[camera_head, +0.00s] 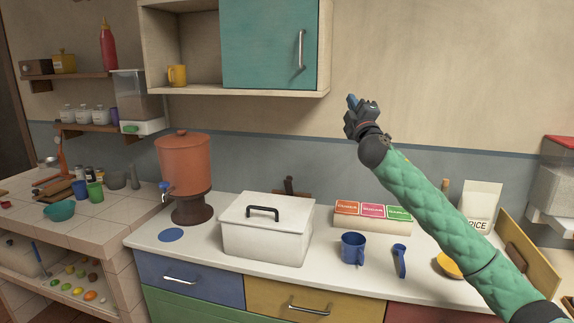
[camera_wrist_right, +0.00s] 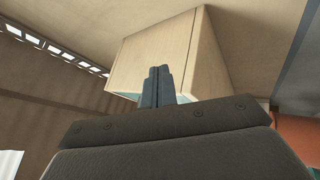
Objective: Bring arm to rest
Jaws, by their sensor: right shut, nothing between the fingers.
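My right arm, in a green quilted sleeve, comes in from the lower right of the head view and reaches up over the counter (camera_head: 225,258). My right gripper (camera_head: 354,102) is raised in front of the wall, just below and right of the teal-doored wall cabinet (camera_head: 268,45). It is shut and empty, its fingertips pointing up. The right wrist view shows the two fingers (camera_wrist_right: 157,86) pressed together, with the pale side of a cabinet (camera_wrist_right: 157,50) behind them. My left arm and gripper do not show.
On the counter stand a terracotta dispenser (camera_head: 185,165), a white lidded box (camera_head: 266,230), a blue mug (camera_head: 353,249), a blue scoop-like item (camera_head: 399,261) and a box with coloured labels (camera_head: 372,216). A yellow mug (camera_head: 177,75) sits in the open cabinet part. The air around the gripper is clear.

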